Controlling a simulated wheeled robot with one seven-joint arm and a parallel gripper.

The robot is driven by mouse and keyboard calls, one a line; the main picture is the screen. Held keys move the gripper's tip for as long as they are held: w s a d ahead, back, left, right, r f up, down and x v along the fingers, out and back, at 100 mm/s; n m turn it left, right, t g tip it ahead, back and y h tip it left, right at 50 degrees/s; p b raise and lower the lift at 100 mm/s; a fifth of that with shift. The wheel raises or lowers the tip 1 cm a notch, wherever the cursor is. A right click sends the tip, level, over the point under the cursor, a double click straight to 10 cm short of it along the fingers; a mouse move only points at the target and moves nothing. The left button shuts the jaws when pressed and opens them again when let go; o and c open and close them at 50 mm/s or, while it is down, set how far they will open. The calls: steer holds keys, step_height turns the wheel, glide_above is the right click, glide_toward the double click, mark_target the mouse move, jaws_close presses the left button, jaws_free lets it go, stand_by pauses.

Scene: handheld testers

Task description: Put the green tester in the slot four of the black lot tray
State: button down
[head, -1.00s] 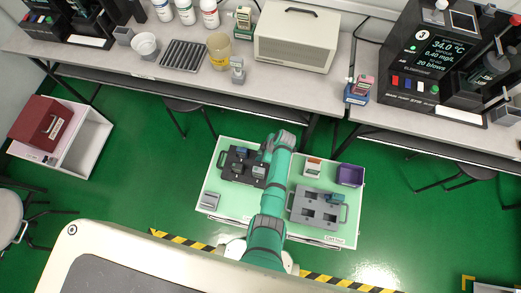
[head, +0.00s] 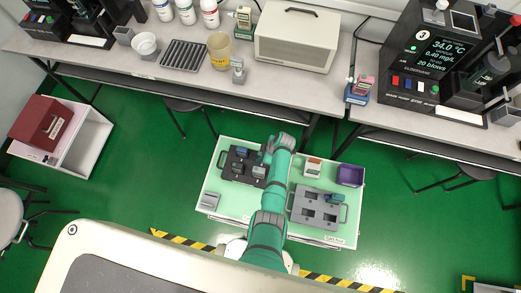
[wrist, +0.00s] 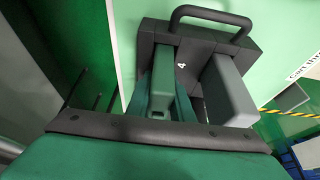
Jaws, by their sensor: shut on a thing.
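The black lot tray (head: 229,173) lies on the left part of the pale green cart top. In the wrist view its end with the handle (wrist: 212,14) and a white number 4 (wrist: 181,65) shows. My gripper (wrist: 165,100) is shut on the green tester (wrist: 161,75), which it holds upright over the tray, beside the number 4. My fingers hide the tester's lower part, so I cannot tell how deep it sits in the slot. A grey tester (wrist: 230,92) stands in the tray just to the right. In the head view my arm partly covers the tray's right end.
A grey tray (head: 318,222) with a blue-green tester (head: 334,198) lies on the right of the cart. A purple bin (head: 350,176), a small orange-and-white box (head: 312,167) and a grey holder (head: 209,201) are also there. The bench (head: 130,62) stands behind.

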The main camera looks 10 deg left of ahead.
steer(key=shift+f, duration=0.1)
steer(key=c, duration=1.5)
jaws_free()
steer(key=v, duration=1)
steer(key=shift+d+r, duration=0.1)
steer(key=shift+r, duration=0.25)
